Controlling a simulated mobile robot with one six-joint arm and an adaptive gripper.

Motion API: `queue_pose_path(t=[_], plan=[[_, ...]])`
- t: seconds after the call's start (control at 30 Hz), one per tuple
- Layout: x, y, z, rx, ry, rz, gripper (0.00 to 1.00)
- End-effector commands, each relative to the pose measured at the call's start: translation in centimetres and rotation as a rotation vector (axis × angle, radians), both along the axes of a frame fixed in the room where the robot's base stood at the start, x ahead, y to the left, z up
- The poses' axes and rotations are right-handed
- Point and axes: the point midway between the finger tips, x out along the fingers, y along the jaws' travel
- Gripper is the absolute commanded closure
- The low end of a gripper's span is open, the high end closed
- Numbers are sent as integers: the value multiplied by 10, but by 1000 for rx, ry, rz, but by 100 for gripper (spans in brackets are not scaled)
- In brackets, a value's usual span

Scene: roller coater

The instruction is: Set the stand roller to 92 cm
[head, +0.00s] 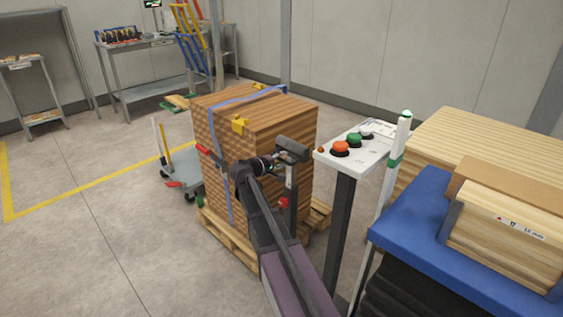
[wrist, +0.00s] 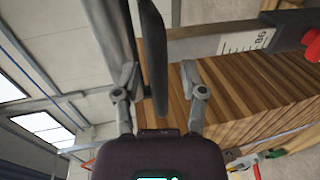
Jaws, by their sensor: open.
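The stand roller (head: 292,150) is a dark grey roller on top of a post beside the wooden stack. A red knob (head: 283,203) sits lower on the post. The red knob (wrist: 312,42) is at the right edge. My gripper (head: 268,163) is open just left of the roller. In the wrist view its fingers (wrist: 161,80) lie on either side of the roller's line; contact cannot be told.
A strapped wooden stack (head: 245,130) on a pallet (head: 235,235) stands behind my gripper. To the right are a button panel (head: 357,147) on a post and a blue table (head: 405,230) with boards. A small cart (head: 175,170) is at left. The left floor is mostly clear.

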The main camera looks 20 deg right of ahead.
Motion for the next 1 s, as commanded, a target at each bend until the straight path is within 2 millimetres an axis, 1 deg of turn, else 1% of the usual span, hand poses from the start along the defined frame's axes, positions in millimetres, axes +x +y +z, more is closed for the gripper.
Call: queue_pose_path(t=[0.23, 0.27, 0.3, 0.37, 0.4, 0.43, 0.67, 0.77, 1.0], plan=[[0, 0, 0, 0, 0, 0, 46], [0, 0, 0, 0, 0, 0, 55], [0, 0, 0, 0, 0, 0, 67], [0, -1, 0, 0, 0, -1, 85], [0, -1, 0, 0, 0, -1, 97], [0, -1, 0, 0, 0, -1, 100], [0, -2, 1, 0, 0, -2, 100], [0, -2, 4, -1, 0, -2, 100], [0, -2, 24, -5, 0, -1, 100]])
